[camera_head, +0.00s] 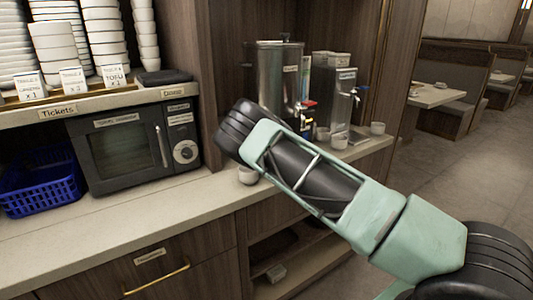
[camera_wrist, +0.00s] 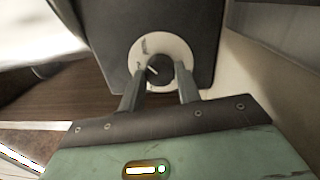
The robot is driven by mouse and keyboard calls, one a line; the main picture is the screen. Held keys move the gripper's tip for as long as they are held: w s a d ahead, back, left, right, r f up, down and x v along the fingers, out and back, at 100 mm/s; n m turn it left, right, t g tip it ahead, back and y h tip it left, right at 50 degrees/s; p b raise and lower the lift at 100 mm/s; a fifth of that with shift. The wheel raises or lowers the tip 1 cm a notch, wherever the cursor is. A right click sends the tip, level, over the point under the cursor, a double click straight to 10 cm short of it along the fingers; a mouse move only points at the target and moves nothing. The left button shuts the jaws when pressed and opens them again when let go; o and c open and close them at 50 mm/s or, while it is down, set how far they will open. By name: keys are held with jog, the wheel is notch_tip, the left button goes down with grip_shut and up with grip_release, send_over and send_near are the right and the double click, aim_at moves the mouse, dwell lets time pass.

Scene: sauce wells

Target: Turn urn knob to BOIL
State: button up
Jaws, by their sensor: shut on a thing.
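The urn (camera_head: 278,72) is a tall steel cylinder on the back counter in the head view; my arm covers its lower part. In the wrist view a dark round knob (camera_wrist: 157,70) with a light pointer line sits on a white dial (camera_wrist: 147,45) on a dark panel (camera_wrist: 199,25). My gripper (camera_wrist: 161,76) has one finger on each side of the knob and is shut on it. The dial's marks are too blurred to read, so I cannot tell the knob's setting. My gripper is hidden behind my arm in the head view.
A steel dispenser (camera_head: 341,98) with a blue-handled tap stands right of the urn. White cups (camera_head: 377,128) stand on the counter near it. A microwave (camera_head: 125,145) and a blue basket (camera_head: 42,185) are on the left. The left counter (camera_head: 110,222) is clear in front.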

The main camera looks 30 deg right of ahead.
jog(key=shift+d+m, duration=0.1)
jog(key=shift+m, duration=0.9)
jog(key=shift+b, duration=0.3)
jog(key=o, duration=1)
jog(key=shift+s, duration=0.1)
jog(key=s+b, duration=0.1)
jog(key=s, duration=0.4)
jog(key=s+b, duration=0.1)
jog(key=s, duration=0.5)
jog(key=s+b, duration=0.1)
jog(key=s, duration=0.5)
jog(key=shift+s+f, duration=0.15)
jog(key=shift+f, duration=0.25)
